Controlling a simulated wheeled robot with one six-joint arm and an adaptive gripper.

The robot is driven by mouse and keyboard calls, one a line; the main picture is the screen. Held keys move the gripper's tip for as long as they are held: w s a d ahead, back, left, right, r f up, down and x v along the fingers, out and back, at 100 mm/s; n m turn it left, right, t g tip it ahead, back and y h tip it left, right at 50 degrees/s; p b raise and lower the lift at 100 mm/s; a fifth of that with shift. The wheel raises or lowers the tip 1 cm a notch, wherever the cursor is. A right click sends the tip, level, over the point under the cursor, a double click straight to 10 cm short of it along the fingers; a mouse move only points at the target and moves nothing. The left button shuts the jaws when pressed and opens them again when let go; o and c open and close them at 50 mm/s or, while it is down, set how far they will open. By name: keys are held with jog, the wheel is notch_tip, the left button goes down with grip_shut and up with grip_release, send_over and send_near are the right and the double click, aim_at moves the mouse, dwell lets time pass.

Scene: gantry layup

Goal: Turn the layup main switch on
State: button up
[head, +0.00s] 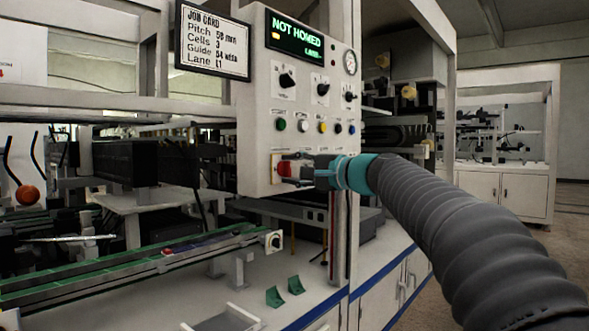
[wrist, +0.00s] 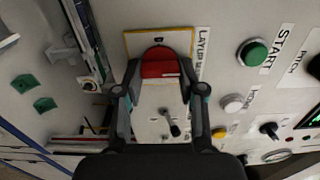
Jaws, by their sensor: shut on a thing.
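The layup main switch is a red handle (wrist: 160,63) on a yellow-edged plate (wrist: 185,37), with a partly hidden "LAYUP" label beside it in the wrist view. In the head view the red handle (head: 285,169) sits low on the pale control panel (head: 252,110). My gripper (wrist: 160,75) has one finger on each side of the red handle and is shut on it. In the head view my gripper (head: 290,170) reaches the panel from the right. The fingers partly hide the handle, and its exact turn angle is hard to tell.
Above the switch are a display reading "NOT HOMED" (head: 295,36), black knobs (head: 287,80) and a row of coloured buttons, including a green START button (wrist: 253,52). A job card (head: 213,40) hangs at left. A green-topped rail (head: 140,262) and green brackets (head: 275,296) lie below.

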jog(key=shift+f, duration=0.1)
jog(key=o, duration=1.1)
jog(key=shift+o, duration=0.2)
jog(key=v, duration=1.2)
jog(key=shift+s, duration=0.1)
